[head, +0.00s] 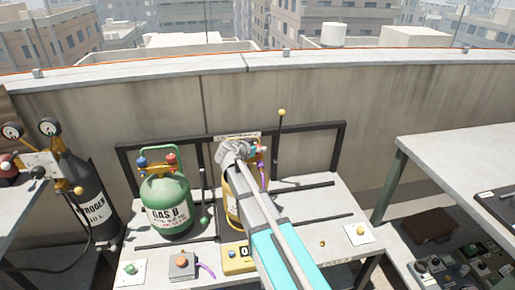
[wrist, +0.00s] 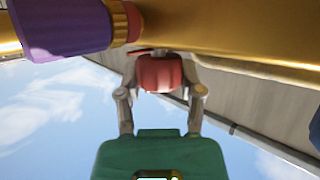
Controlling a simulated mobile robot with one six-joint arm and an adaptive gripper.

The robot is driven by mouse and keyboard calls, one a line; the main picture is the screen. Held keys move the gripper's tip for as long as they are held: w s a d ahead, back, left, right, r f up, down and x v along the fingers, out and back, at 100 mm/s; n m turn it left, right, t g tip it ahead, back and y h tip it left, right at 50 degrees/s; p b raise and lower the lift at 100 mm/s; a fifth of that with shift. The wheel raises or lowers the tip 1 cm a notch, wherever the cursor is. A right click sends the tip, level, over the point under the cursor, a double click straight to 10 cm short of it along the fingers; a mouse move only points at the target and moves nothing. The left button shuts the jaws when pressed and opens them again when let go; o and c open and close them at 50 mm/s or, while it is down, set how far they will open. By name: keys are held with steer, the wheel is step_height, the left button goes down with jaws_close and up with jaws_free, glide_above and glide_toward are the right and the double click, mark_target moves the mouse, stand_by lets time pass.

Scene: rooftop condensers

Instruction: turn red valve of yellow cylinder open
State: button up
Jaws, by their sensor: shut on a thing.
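The yellow cylinder (head: 231,204) stands on the bench in the head view, partly hidden behind my arm. In the wrist view the red valve (wrist: 160,74) sits under a brass-coloured pipe (wrist: 225,30), between the two fingers of my gripper (wrist: 160,78). The fingers are closed on its sides. In the head view my gripper (head: 253,149) is at the top of the yellow cylinder, and the valve is small and hard to make out there. How far the valve is turned cannot be told.
A green GAS D cylinder (head: 167,205) with blue and red knobs stands to the left. A black nitrogen cylinder (head: 88,201) with gauges is further left. A purple hose (wrist: 65,28) is close to the gripper. A yellow meter box (head: 236,258) sits at the bench front.

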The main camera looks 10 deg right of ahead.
steer(key=o, duration=1.2)
steer(key=shift+c, duration=0.2)
